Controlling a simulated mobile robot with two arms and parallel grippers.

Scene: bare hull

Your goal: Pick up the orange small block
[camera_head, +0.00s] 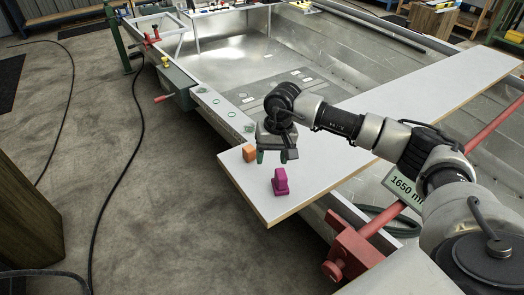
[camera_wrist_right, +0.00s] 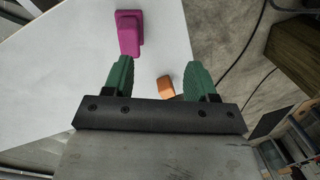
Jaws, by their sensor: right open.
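The small orange block (camera_head: 249,153) sits on the white board near its left edge in the head view. In the right wrist view the orange block (camera_wrist_right: 166,86) shows between the two green fingers, partly hidden behind the gripper's dark bar. My right gripper (camera_head: 275,157) is open and empty, pointing down over the board just right of the orange block. It also shows in the right wrist view (camera_wrist_right: 160,80), its fingers spread apart. My left gripper is not in view.
A magenta block (camera_head: 280,183) stands on the white board (camera_head: 330,165) close to the right gripper; it also shows in the wrist view (camera_wrist_right: 129,33). A red clamp (camera_head: 350,250) is below the board's front edge. The board's far right part is clear.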

